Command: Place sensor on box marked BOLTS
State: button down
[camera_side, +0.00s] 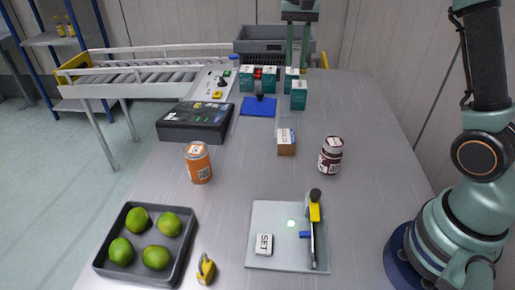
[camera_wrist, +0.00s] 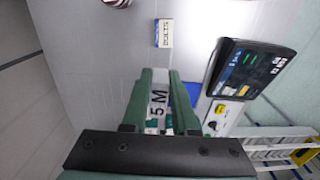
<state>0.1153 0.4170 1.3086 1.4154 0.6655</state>
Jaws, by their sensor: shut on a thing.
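The box marked BOLTS (camera_side: 286,147) is a small brown carton with a white and blue label, in the middle of the table in the side view. It also shows at the top of the wrist view (camera_wrist: 163,33). My gripper (camera_side: 298,66), with green fingers, points down at the far end of the table, beyond the box. In the wrist view it is shut on a pale piece marked "5 M" (camera_wrist: 157,106). The fingers hide much of that piece, and I cannot tell for sure that it is the sensor. The box stands clear of my gripper.
Several teal cartons (camera_side: 247,80) stand around my gripper, near a blue mat (camera_side: 258,107). A black device (camera_side: 195,120) and an orange can (camera_side: 198,162) stand left of the box. A dark red jar (camera_side: 331,155) is close on its right.

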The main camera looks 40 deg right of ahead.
aim_at(286, 140)
jog(key=a+f, duration=0.1)
jog(key=f, duration=0.5)
jog(key=s+a+f, duration=0.1)
jog(key=f, duration=0.6)
jog(key=s+a+f, duration=0.1)
jog(key=f, duration=0.5)
jog(key=shift+a+f, duration=0.15)
jog(key=shift+f, duration=0.25)
jog(key=shift+f, duration=0.1)
jog(key=c, duration=0.7)
grip_release()
